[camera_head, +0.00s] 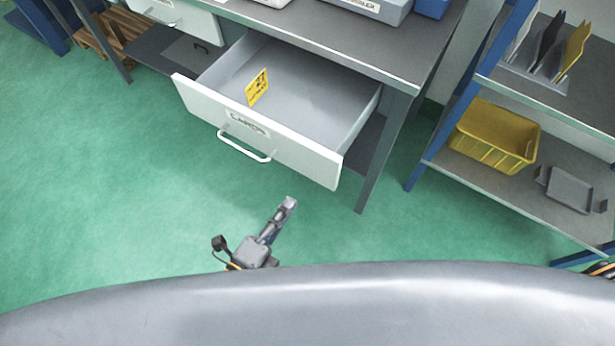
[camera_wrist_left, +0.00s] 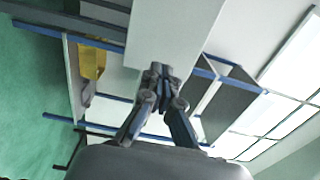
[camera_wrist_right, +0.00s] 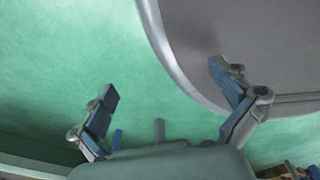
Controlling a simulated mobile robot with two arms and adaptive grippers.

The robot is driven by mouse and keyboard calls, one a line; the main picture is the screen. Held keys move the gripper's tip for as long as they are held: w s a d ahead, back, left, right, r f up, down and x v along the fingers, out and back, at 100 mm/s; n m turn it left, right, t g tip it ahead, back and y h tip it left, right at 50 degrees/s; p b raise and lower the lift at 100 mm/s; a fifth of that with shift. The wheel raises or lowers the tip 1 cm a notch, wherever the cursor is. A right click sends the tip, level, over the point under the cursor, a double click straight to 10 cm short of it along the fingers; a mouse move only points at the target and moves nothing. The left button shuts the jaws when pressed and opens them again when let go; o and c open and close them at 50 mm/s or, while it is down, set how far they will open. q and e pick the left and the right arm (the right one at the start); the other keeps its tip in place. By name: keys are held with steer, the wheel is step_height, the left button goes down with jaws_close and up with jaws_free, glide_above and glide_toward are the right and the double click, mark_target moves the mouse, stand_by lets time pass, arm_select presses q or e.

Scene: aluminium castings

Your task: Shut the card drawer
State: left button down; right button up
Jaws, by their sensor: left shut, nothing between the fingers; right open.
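The card drawer (camera_head: 300,150) is a white drawer pulled out from under the grey workbench, with a label reading CARDS and a bar handle (camera_head: 244,145) on its front. A yellow card (camera_head: 257,88) is inside the drawer. My left gripper (camera_head: 289,203) is shut and empty, in front of the drawer and apart from it in the head view. In the left wrist view my left gripper (camera_wrist_left: 160,72) shows closed fingertips before a pale panel (camera_wrist_left: 172,35), probably the drawer front. My right gripper (camera_wrist_right: 165,95) is open and empty, over the green floor.
A second drawer (camera_head: 195,22) is at the upper left under the bench. The bench leg (camera_head: 385,150) stands right of the card drawer. A shelf rack (camera_head: 490,190) with a yellow bin (camera_head: 494,137) is at the right. Green floor in front is clear.

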mark_target(314, 169)
arm_select(q)
steer(key=x, duration=0.7)
steer(key=shift+w+d, duration=0.4)
steer(key=shift+w, duration=0.05)
arm_select(e)
steer(key=shift+s+a+r, duration=0.1)
steer(key=shift+s+a, duration=0.35)
steer(key=shift+s, duration=0.15)
